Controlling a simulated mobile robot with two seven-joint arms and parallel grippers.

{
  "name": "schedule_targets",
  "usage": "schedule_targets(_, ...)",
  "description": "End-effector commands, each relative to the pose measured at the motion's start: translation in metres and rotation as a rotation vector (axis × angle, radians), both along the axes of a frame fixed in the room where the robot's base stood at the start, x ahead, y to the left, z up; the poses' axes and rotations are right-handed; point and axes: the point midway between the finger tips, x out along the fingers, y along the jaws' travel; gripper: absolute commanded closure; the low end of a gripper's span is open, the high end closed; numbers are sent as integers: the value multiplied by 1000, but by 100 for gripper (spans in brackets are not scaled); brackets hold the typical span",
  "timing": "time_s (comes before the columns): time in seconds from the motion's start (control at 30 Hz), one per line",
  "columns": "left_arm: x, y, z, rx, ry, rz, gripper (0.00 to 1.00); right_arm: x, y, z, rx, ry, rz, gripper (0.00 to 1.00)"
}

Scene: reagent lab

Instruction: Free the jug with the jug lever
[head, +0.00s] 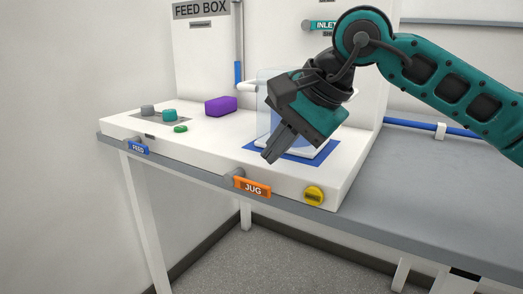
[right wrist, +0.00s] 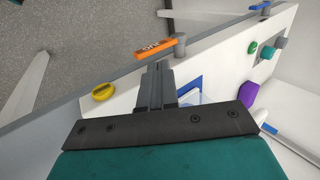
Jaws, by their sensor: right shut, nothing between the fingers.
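The jug lever, an orange bar marked JUG (head: 252,187), is on the front face of the white box, on a grey pivot at its left end. In the right wrist view the orange lever (right wrist: 154,49) lies just beyond my fingertips, apart from them as far as I can tell. The clear jug (head: 268,110) stands on a white plate over a blue mat (head: 258,146), partly hidden behind my right gripper. My right gripper (head: 270,156) is shut and empty, above the box's front edge, and it also shows in the right wrist view (right wrist: 158,68). My left gripper is not in view.
A yellow knob (head: 314,196) sits right of the lever. A blue FEED lever (head: 138,147) is at the front left. A purple block (head: 221,106), a green button (head: 180,129) and knobs stand on the box top. The grey bench (head: 440,185) on the right is clear.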

Motion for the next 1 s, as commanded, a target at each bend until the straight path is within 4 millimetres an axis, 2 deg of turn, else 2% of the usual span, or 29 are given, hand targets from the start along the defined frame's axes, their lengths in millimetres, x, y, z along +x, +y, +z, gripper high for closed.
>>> schedule_targets(0.03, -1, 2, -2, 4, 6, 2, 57, -7, -12, 4, 1, -1, -4, 100)
schedule_targets(0.2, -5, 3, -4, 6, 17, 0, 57, -26, -38, 18, 1, -2, -3, 100)
schedule_targets(0.4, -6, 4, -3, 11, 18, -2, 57, -39, -55, 27, 3, -3, -2, 100)
schedule_targets(1.0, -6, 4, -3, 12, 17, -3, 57, -42, -58, 29, 3, -4, -1, 100)
